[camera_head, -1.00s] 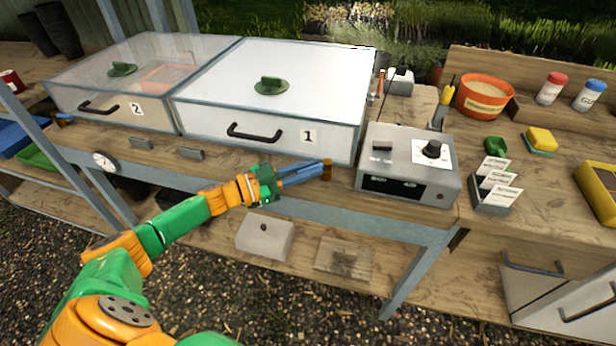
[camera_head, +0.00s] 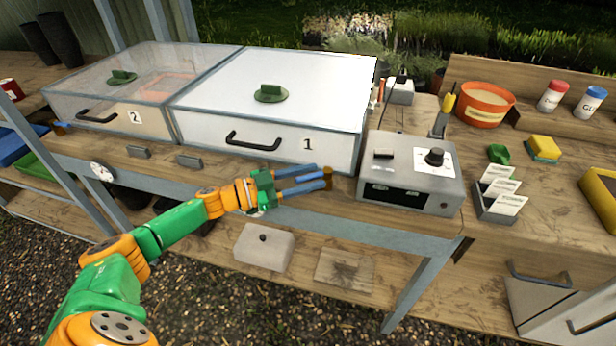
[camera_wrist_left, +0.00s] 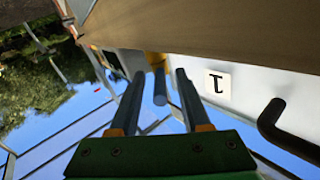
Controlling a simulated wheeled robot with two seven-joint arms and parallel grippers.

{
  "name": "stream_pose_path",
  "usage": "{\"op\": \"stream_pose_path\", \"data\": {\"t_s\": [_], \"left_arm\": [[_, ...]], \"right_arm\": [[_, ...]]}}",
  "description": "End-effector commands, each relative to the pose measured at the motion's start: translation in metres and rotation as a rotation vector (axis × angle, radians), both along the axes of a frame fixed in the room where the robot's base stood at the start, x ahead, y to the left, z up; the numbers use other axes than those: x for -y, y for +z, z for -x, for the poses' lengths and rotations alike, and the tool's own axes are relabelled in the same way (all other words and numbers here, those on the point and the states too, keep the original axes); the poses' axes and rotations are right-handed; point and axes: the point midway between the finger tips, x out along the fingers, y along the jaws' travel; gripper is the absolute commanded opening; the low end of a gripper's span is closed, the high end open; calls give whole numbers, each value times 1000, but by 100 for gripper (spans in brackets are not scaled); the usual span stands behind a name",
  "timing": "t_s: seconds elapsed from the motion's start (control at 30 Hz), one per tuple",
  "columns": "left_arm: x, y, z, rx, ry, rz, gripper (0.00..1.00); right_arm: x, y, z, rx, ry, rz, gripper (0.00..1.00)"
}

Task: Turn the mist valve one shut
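Mist valve one shows as a brass body (camera_head: 328,173) at the front edge of the bench, below the right end of the propagator marked 1. In the left wrist view a short blue lever (camera_wrist_left: 160,88) shows in front of the brass-coloured body (camera_wrist_left: 155,60). My left gripper (camera_head: 318,178) is at the valve, its two blue fingers pointing right. In the left wrist view the left gripper (camera_wrist_left: 159,73) is open, with a finger on each side of the lever and gaps visible. My right gripper is not in view.
Propagator 1 (camera_head: 300,147), with a black handle (camera_head: 253,141), stands just behind the gripper. A grey control box (camera_head: 408,190) with a black knob stands close to the right. Propagator 2 (camera_head: 95,118) is at left. A lower shelf holds a pale box (camera_head: 264,248).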

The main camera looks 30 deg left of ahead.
Motion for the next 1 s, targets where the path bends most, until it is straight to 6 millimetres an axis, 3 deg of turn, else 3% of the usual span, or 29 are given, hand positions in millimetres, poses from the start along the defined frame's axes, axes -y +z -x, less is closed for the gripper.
{"op": "stream_pose_path", "data": {"t_s": [0.17, 0.43, 0.73, 0.77, 0.87, 0.93, 1.0], "left_arm": [[-6, -2, 7, -3, 1, -1, 47], [-41, -3, 47, -5, 0, -2, 47], [-47, 0, 53, 1, -1, -1, 47], [-47, 0, 53, 1, -1, -1, 45], [-45, -1, 53, 6, -2, -4, 18], [-31, -9, 59, 58, -18, -40, 0], [-15, -17, 68, 148, -28, -105, 0]], "right_arm": [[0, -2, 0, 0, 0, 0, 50], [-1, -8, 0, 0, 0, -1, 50], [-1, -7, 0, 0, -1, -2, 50], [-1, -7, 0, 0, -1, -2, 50], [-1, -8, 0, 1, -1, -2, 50], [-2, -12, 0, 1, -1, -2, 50], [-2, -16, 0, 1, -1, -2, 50]]}}
